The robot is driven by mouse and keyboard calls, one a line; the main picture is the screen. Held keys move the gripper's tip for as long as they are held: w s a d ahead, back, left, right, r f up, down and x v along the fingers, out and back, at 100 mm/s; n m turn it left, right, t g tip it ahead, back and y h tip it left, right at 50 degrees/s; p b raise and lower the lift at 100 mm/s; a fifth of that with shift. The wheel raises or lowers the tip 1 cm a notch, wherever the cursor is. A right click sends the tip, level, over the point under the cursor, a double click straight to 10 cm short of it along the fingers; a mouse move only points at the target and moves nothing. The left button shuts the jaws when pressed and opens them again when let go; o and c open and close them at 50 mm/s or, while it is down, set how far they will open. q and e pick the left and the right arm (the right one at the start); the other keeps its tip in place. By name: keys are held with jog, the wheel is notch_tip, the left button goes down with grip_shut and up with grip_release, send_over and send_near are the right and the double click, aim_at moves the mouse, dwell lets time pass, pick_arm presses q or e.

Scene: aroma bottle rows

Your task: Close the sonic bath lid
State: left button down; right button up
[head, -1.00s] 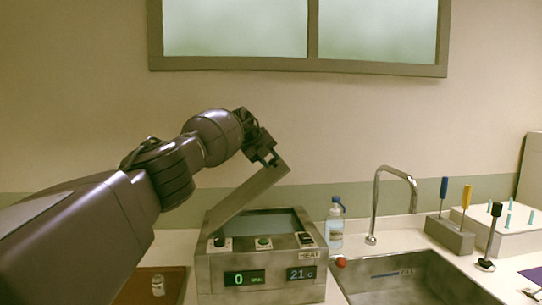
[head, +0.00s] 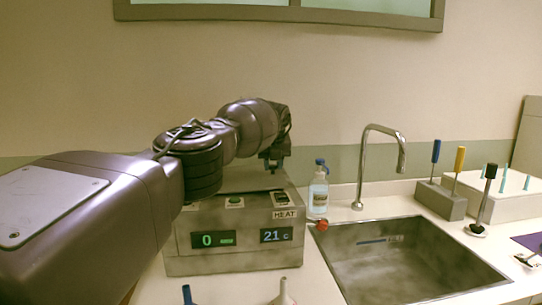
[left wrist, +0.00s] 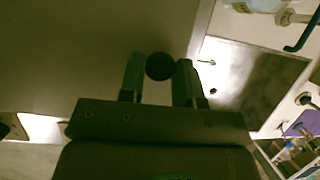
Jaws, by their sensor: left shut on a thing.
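The sonic bath (head: 190,262) is a grey metal box on the counter, with a green "0" display, a "21 c" display and a HEAT label. Its lid (head: 240,180) lies low and close to flat over the top. My arm hides much of it, so I cannot tell whether it touches the rim all round. My left gripper (head: 275,164) is above the lid's right side. In the left wrist view, its fingers (left wrist: 159,80) are shut on a round dark knob (left wrist: 159,66) on the broad lid surface (left wrist: 70,45). My right gripper is not in view.
A sink (head: 400,262) with a tall tap (head: 361,170) is right of the bath. A blue-capped bottle (head: 318,192) stands behind it, near a red knob (head: 322,225). A tool block (head: 440,200) stands further right. Two small items show at the front edge.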

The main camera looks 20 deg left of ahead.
pick_arm(q)
jog(key=shift+w+d+f, duration=0.1)
jog(key=shift+f, duration=0.55)
jog(key=shift+y, duration=0.3)
jog(key=shift+f+g, duration=0.25)
jog(key=shift+g, duration=0.05)
jog(key=c, duration=0.8)
grip_release()
jog(key=shift+r, duration=0.1)
jog(key=shift+r, duration=0.15)
jog(key=p+v, duration=0.3)
jog(key=v, duration=0.7)
jog(key=shift+s+d+r, duration=0.1)
jog(key=shift+s+r, duration=0.05)
jog(key=shift+s, duration=0.05)
